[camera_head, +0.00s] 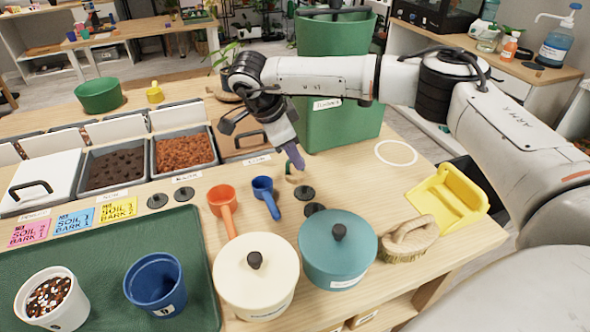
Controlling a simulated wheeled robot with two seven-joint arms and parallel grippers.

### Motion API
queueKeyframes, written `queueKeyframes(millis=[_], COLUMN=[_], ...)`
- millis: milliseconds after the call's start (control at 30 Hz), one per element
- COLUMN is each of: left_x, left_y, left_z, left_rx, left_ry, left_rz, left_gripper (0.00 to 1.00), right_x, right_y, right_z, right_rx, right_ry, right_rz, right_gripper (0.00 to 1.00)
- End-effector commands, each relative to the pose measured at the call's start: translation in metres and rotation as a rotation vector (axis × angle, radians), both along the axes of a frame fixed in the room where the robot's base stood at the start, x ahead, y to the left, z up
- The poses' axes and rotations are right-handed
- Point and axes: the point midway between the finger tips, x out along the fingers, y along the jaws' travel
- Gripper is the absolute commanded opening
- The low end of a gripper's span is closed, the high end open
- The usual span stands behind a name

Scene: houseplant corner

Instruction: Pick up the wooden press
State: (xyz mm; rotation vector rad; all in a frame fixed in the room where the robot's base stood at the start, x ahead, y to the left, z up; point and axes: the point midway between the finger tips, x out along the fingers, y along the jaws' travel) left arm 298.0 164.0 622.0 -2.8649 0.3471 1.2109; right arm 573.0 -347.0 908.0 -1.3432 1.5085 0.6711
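My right gripper (295,158) reaches in from the right and hangs over the middle of the table, its purple-grey fingertip pointing down. Its fingers overlap in this view, so their opening does not show. Just below the fingertip is a small, partly hidden wood-and-green piece (293,177); I cannot tell if it is the wooden press, or if the gripper touches it. My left gripper is not in view.
An orange scoop (223,202), a blue scoop (265,192) and dark discs (304,192) lie close by. The cream pot (256,282) and teal pot (337,252) stand in front. A yellow dustpan (448,197) is right; a green bin (345,125) stands behind. Soil trays are left.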

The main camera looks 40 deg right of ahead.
Motion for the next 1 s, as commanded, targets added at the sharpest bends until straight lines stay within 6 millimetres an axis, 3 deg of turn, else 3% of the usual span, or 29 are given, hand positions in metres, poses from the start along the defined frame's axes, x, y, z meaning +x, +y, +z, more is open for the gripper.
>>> queueKeyframes(millis=[133,367,600,867,1000], left_x=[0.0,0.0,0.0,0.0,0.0], left_y=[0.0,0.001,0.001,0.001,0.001], left_z=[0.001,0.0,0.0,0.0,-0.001], left_rx=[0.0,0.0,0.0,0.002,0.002], left_ry=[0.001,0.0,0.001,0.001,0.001], left_rz=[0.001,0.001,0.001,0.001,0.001], left_gripper=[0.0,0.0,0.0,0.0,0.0], right_x=[0.001,0.001,0.001,0.002,0.002], right_y=[-0.006,-0.006,-0.006,-0.006,-0.006], right_z=[-0.013,-0.015,-0.014,-0.014,-0.003], right_rx=[0.001,0.002,0.002,0.002,0.002], right_ry=[0.0,-0.001,-0.001,-0.002,-0.005], right_rz=[0.0,0.001,0.001,0.0,0.0], right_gripper=[0.32,0.32,0.0,0.0,0.0])
